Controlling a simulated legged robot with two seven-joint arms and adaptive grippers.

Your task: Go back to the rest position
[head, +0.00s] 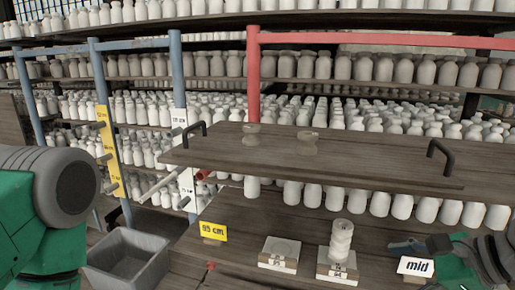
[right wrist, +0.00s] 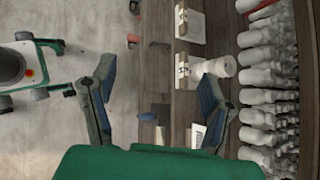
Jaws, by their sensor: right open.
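My right gripper (head: 432,248) is at the lower right of the head view, by the white "mid" card (head: 415,266). In the right wrist view my right gripper (right wrist: 157,70) has its two fingers spread wide, with nothing between them. The right finger overlaps the view of the white stacked piece (right wrist: 220,67). I cannot tell any contact. In the head view this piece (head: 341,240) stands upright on a pale block (head: 337,272). My left arm comes in at the left edge; its gripper is out of view.
A raised dark board (head: 370,165) with two black handles bears two small clay pieces (head: 252,133) (head: 308,142). Another pale block (head: 278,253) is bare. A grey bin (head: 112,262) stands lower left. Shelves of white bottles fill the back.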

